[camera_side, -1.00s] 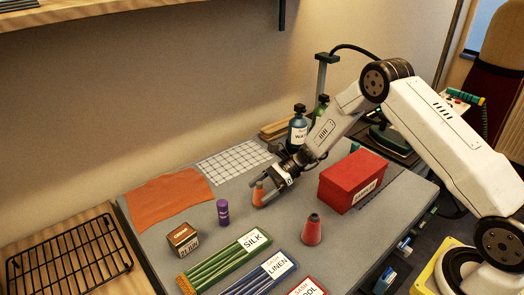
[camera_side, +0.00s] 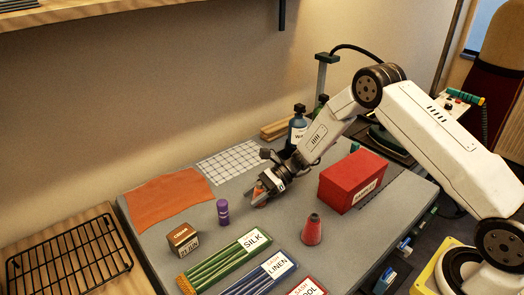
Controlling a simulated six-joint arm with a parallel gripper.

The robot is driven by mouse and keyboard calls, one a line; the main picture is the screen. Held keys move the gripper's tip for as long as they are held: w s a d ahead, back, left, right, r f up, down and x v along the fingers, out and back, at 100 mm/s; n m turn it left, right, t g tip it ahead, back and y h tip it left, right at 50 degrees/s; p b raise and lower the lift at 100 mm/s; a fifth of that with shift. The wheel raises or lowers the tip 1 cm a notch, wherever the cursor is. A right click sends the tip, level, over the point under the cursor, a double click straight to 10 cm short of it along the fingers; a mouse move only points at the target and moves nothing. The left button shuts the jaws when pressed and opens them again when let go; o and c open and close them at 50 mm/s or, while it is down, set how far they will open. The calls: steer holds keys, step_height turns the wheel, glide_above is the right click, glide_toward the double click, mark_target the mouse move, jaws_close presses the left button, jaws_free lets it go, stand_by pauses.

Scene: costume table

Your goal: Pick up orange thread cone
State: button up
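The orange thread cone (camera_side: 258,189) is on the grey table, left of the red box. Only part of it shows, because my gripper's fingers cover the rest. My gripper (camera_side: 259,194) is low over the table with its fingers around the cone. I cannot tell from this view whether the fingers press on it or whether its base touches the table.
A red box (camera_side: 352,181) stands right of my gripper, and a red cone (camera_side: 312,231) stands in front. A purple spool (camera_side: 223,212) and a cedar block (camera_side: 183,239) are to the left. Bottles (camera_side: 298,128) stand behind. Silk and linen packs (camera_side: 225,259) lie in front.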

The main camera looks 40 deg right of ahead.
jaws_close()
steer(key=shift+r, duration=0.15)
steer(key=shift+r, duration=0.4)
steer(key=s+d+r, duration=0.2)
steer(key=s+r, duration=1)
steer(key=s, duration=0.2)
stand_by(0.5)
